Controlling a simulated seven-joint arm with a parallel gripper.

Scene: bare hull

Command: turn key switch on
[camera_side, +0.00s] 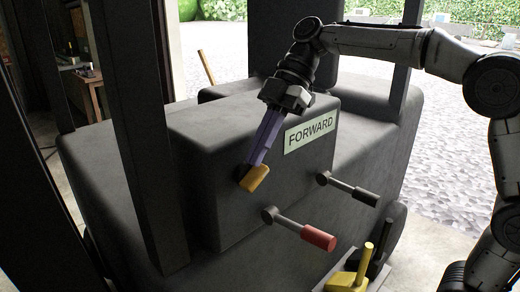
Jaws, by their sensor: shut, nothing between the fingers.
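The key switch (257,178) has a yellow-orange key handle that sticks out of a dark round base on the front of the dark grey box, left of the FORWARD sign. My gripper (249,162) reaches down from the upper right with its purple fingers shut. The fingertips are at the key switch, by the upper left side of the handle, and overlap it in the picture. Whether they touch it I cannot tell. The gripper holds nothing. Part of the switch base is hidden behind the fingertips.
A FORWARD sign (310,132) is on the box to the right. A red-tipped lever (317,237) and a black-tipped lever (363,195) stick out below it. Yellow (364,262) and black pedals are at the lower right. A dark upright post (137,130) stands on the left.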

